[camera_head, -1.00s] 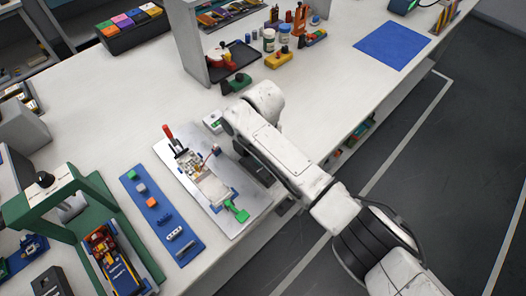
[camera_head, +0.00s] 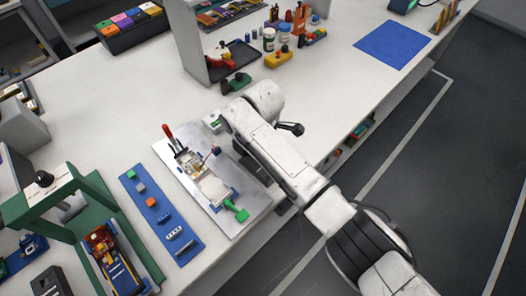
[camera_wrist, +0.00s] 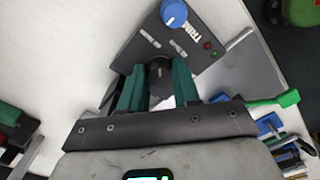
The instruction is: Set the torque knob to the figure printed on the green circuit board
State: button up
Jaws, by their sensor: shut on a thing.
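In the wrist view my gripper (camera_wrist: 157,88) has its two green fingers closed around a dark round knob (camera_wrist: 159,72) on a dark grey panel. A faint light mark shows on the knob's top. A blue knob (camera_wrist: 174,13) stands at the panel's far end, beside the lettering TRIM, clear of my fingers. I cannot tell the held knob's setting. In the head view my arm hides the fingers and the panel. I cannot make out a green circuit board with a readable figure in any view.
A metal plate (camera_head: 228,222) with a fixture and a green-handled clamp (camera_head: 237,211) lies beside my arm. A blue strip (camera_head: 133,186) with several small parts is left of it, then a green press (camera_head: 78,190).

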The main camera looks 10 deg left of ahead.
jog(key=shift+r+n, duration=0.15)
jog(key=shift+n, duration=0.45)
jog(key=shift+w, duration=0.1)
jog(key=o, duration=1.1)
jog(key=shift+c, duration=0.2)
notch_tip(320, 180, up, 11)
jog(key=shift+b, duration=0.45)
jog(key=shift+f, duration=0.2)
